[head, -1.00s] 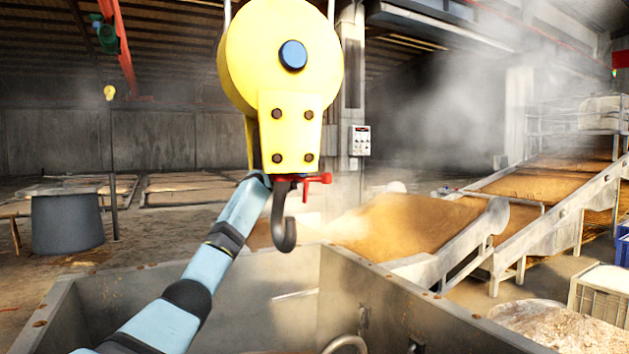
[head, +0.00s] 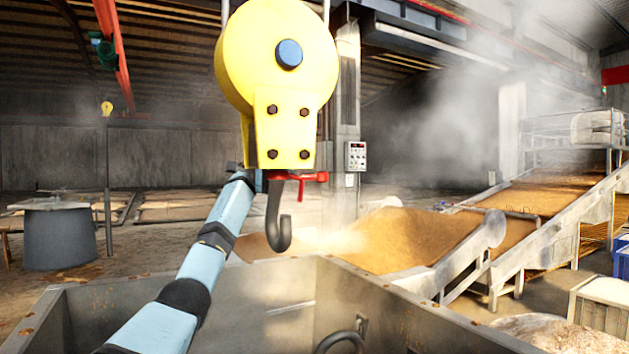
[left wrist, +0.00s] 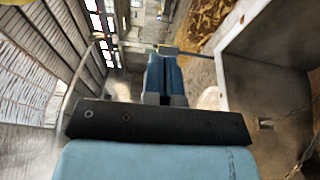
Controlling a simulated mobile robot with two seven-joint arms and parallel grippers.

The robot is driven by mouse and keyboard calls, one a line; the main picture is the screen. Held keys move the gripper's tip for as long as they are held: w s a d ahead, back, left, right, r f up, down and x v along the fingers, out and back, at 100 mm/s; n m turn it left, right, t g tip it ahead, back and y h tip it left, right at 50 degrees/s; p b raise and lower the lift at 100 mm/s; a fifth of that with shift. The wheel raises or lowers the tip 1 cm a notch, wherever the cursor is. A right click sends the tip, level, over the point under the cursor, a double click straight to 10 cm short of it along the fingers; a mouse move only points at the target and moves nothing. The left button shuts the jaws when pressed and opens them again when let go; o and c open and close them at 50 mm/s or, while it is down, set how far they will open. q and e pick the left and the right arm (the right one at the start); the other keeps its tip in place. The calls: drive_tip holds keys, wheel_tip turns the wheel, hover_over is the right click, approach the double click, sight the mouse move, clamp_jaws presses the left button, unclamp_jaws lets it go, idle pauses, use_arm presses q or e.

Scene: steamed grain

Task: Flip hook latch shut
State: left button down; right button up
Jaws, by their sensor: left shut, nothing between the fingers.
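The yellow hook block (head: 279,85) hangs in the middle of the head view, with its dark hook (head: 277,232) below. The red latch (head: 312,177) lies nearly level just under the block and sticks out to the right, with a short stub pointing down. The hook's mouth shows no red part across it. My left gripper (head: 259,181) is at the block's lower left corner, left of the latch, partly hidden; contact cannot be told. In the left wrist view the left gripper (left wrist: 168,62) has its blue fingers together, empty. My right gripper is not in view.
A large open metal bin (head: 215,285) stands below the hook. Grain (head: 410,238) and a sloping conveyor (head: 560,240) lie to the right, under steam. A control box (head: 356,156) is on the column behind. Air around the hook is free.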

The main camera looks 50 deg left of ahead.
sight(315, 176)
use_arm(q)
drive_tip(key=shift+d, duration=0.1)
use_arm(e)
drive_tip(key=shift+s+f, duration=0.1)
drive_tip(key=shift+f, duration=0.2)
use_arm(q)
drive_tip(key=d+b, duration=0.3)
drive_tip(key=d, duration=0.3)
drive_tip(key=d+b, duration=0.3)
drive_tip(key=d, duration=0.3)
drive_tip(key=shift+s+f, duration=0.15)
drive_tip(key=shift+s+d, duration=0.4)
drive_tip(key=shift+d, duration=0.05)
drive_tip(key=shift+r, duration=0.2)
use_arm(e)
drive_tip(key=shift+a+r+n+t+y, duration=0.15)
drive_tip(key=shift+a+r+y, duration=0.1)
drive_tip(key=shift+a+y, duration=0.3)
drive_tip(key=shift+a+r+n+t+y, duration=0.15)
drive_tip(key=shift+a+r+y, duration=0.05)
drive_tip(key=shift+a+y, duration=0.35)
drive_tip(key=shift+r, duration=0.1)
